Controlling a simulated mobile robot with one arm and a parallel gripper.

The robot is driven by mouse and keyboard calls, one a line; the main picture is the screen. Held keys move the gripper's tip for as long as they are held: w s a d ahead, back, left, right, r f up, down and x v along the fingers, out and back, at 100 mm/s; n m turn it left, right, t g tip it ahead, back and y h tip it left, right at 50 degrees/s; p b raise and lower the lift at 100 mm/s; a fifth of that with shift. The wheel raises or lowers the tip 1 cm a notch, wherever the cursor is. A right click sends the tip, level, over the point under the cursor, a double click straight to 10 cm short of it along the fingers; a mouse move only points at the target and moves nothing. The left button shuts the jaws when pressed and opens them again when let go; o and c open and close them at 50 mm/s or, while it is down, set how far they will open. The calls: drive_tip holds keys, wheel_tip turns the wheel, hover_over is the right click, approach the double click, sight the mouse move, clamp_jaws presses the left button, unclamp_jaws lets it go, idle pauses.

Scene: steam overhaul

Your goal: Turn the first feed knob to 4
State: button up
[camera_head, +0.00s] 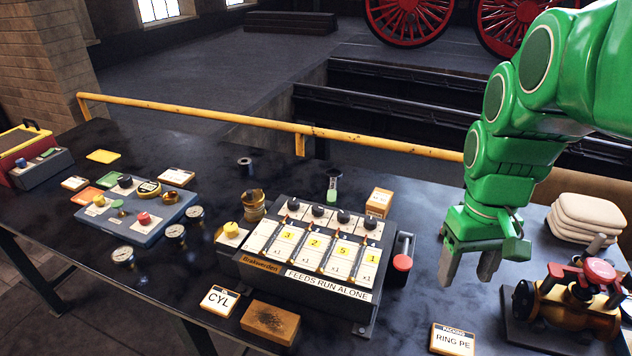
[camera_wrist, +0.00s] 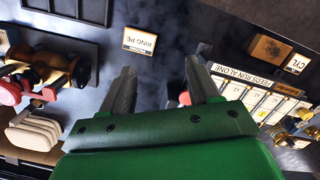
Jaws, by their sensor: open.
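The feed unit (camera_head: 312,282) is a dark box on the bench, labelled "FEEDS RUN ALONE", with several columns in a row. Their yellow digits read 3, 2, 5 and 1 from left to right. A black knob tops each column; the leftmost knob (camera_head: 293,203) stands above the column showing 3. My gripper (camera_head: 468,274) is open and empty, pointing down over the bench to the right of the unit, well apart from the knobs. In the wrist view the fingers (camera_wrist: 160,72) are spread, and the unit (camera_wrist: 252,98) shows partly at the right; its knobs are not clear there.
A red-tipped lever (camera_head: 403,263) stands at the unit's right side, between it and my gripper. A brass valve with a red handle (camera_head: 598,270) and stacked pads (camera_head: 588,214) are at right. A "RING PE" card (camera_head: 452,340) lies in front. A blue panel (camera_head: 135,220) is at left.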

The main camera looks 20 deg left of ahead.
drive_tip(key=w+a+n, duration=0.3)
drive_tip(key=w+a, duration=0.4)
drive_tip(key=w, duration=0.2)
drive_tip(key=n+t, duration=0.1)
drive_tip(key=n, duration=0.9)
hover_over(293, 201)
wheel_tip(293, 201, down, 6)
drive_tip(key=shift+w+d+r, duration=0.1)
drive_tip(key=shift+d+r, duration=0.05)
drive_tip(key=shift+a+f, duration=0.2)
drive_tip(key=shift+f, duration=3.8)
drive_tip(key=shift+c, duration=0.3)
drive_tip(key=c, duration=1)
